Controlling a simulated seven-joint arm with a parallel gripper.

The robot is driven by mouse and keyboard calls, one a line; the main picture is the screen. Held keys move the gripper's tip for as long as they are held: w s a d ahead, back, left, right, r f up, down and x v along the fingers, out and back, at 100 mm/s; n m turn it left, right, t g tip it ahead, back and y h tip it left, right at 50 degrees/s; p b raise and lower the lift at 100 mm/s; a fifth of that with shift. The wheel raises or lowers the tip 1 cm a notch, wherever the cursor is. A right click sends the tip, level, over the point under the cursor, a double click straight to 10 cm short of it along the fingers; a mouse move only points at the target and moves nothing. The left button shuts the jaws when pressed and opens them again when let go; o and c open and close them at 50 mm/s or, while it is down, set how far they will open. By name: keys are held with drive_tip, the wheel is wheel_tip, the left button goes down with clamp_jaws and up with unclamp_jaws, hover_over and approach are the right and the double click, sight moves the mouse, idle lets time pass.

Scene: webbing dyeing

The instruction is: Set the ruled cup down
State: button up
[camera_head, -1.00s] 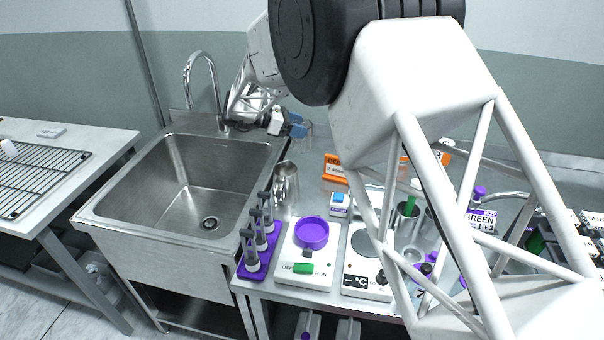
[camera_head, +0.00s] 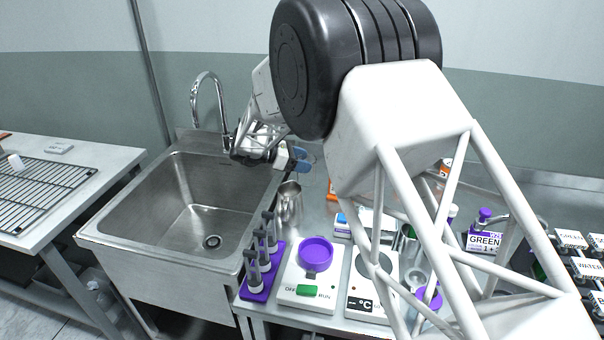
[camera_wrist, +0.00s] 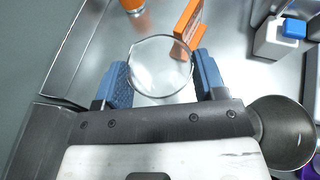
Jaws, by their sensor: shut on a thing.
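My gripper (camera_wrist: 160,82) is shut on the ruled cup (camera_wrist: 158,62), a clear glass vessel whose round rim shows between the blue fingers in the wrist view. No rulings can be made out on it. In the head view my gripper (camera_head: 300,160) is over the back of the steel counter, just right of the sink and behind the steel pitcher (camera_head: 289,206). The cup is faint there. I cannot tell whether its base touches the counter.
The pitcher (camera_wrist: 285,133) is close to my right finger in the wrist view. An orange sign (camera_wrist: 187,24) stands just beyond the cup, with a white-and-blue box (camera_wrist: 274,40) to the right. The sink (camera_head: 200,205) lies left; a white stirrer with a purple dish (camera_head: 316,254) is in front.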

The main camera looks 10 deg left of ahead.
drive_tip(key=shift+f, duration=2.4)
drive_tip(key=shift+f, duration=0.15)
drive_tip(key=o, duration=0.9)
drive_tip(key=shift+o, duration=0.2)
drive_tip(key=shift+a+r, duration=0.15)
drive_tip(key=shift+r, duration=0.1)
drive_tip(key=v, duration=1.1)
drive_tip(key=shift+a+r, duration=0.2)
drive_tip(key=shift+a, duration=0.05)
drive_tip(key=shift+s, duration=0.1)
